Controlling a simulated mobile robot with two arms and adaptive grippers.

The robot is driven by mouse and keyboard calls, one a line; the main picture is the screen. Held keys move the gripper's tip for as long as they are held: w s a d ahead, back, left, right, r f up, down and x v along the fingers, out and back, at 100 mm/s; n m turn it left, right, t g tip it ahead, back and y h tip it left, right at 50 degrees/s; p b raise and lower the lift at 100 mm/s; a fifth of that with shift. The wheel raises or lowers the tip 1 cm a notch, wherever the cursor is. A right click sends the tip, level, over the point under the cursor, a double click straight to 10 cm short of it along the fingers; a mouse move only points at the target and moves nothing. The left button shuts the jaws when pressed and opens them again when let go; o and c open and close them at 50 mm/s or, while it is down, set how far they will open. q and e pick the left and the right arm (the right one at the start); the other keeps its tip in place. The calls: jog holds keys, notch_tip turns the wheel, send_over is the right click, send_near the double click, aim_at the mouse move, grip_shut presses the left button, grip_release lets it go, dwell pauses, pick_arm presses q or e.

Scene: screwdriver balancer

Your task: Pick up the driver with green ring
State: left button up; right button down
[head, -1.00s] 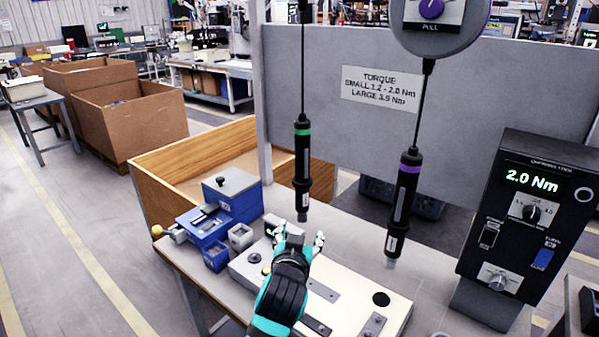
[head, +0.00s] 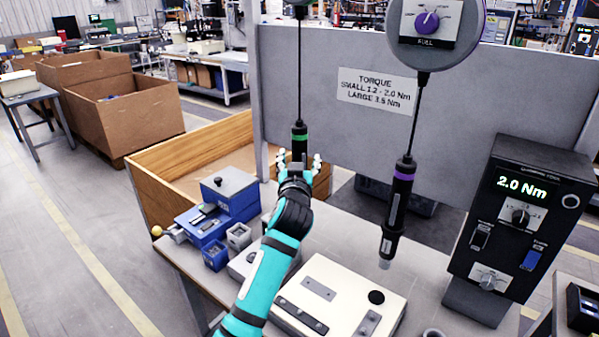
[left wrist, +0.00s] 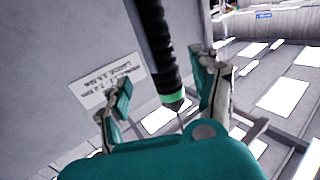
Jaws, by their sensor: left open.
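The driver with the green ring (head: 300,133) hangs upright on a cable in the head view. Its lower part is hidden behind my left gripper (head: 299,163), which is open with fingers on both sides of the driver's body just below the ring. In the left wrist view the driver (left wrist: 160,50) stands between the open fingers of the gripper (left wrist: 168,92), and the green ring shows near its end in that view. I cannot tell whether either finger touches it. The driver with the purple ring (head: 396,210) hangs to the right. My right gripper is not in view.
A beige plate (head: 335,287) lies on the workbench, with a blue fixture (head: 232,195) at its left. A black torque controller (head: 520,235) reading 2.0 Nm stands at the right. A grey panel (head: 480,130) with a torque sign (head: 376,92) rises behind the drivers.

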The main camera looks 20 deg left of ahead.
aim_at(299, 153)
pick_arm(q)
jog(key=shift+w+a+r+p, duration=0.15)
jog(key=shift+w+r+p, duration=0.1)
jog(key=shift+w+p, duration=0.25)
jog(key=p+x, duration=0.1)
jog(key=x, duration=0.2)
jog(key=shift+w+a, duration=0.2)
jog(key=shift+w+a+f+p, duration=0.1)
jog(key=shift+w+f+p, duration=0.05)
jog(key=shift+w+p, duration=0.25)
jog(key=c, duration=1.3)
grip_shut()
